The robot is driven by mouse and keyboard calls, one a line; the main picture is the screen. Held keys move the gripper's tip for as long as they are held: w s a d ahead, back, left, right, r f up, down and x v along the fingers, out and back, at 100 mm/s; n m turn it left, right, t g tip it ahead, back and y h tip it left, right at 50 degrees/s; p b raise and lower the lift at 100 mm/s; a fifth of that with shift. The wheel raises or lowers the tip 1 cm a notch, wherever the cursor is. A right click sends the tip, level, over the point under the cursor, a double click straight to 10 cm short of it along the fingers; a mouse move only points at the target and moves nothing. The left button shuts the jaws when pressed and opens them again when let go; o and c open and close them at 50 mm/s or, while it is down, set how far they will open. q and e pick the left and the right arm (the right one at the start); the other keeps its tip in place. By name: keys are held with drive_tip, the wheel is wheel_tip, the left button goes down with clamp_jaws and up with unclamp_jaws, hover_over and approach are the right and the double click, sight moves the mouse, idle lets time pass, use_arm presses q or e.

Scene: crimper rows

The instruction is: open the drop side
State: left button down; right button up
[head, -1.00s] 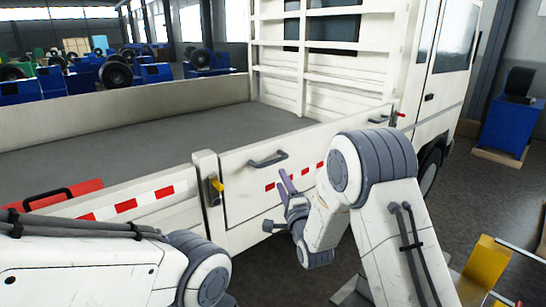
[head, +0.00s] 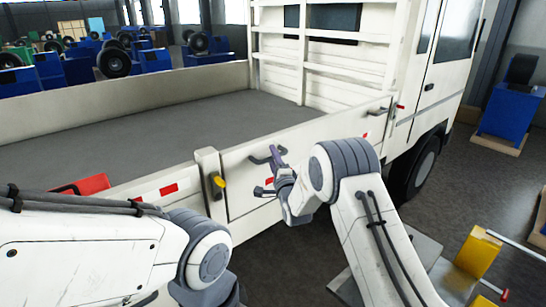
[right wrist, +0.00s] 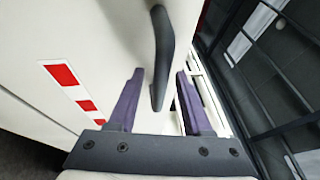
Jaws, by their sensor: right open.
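The white drop side (head: 320,138) of the truck bed stands upright, with red-and-white marks and a dark bar handle (head: 268,154) near its left end. A second dark handle (head: 378,111) is near its right end. A latch with a yellow lever (head: 219,181) is on the post at the left end, and a red-tipped latch (head: 400,106) is at the right end. My right gripper (head: 267,172) is open at the left handle. In the right wrist view the handle (right wrist: 164,45) comes down between its two purple fingers, which are apart. My left gripper is out of view.
The grey truck bed (head: 150,130) is empty apart from a red case (head: 85,186) at the near left. A yellow block (head: 478,250) on a grey stand is at the lower right. Dark floor lies between it and the truck.

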clamp_jaws()
idle(1.4)
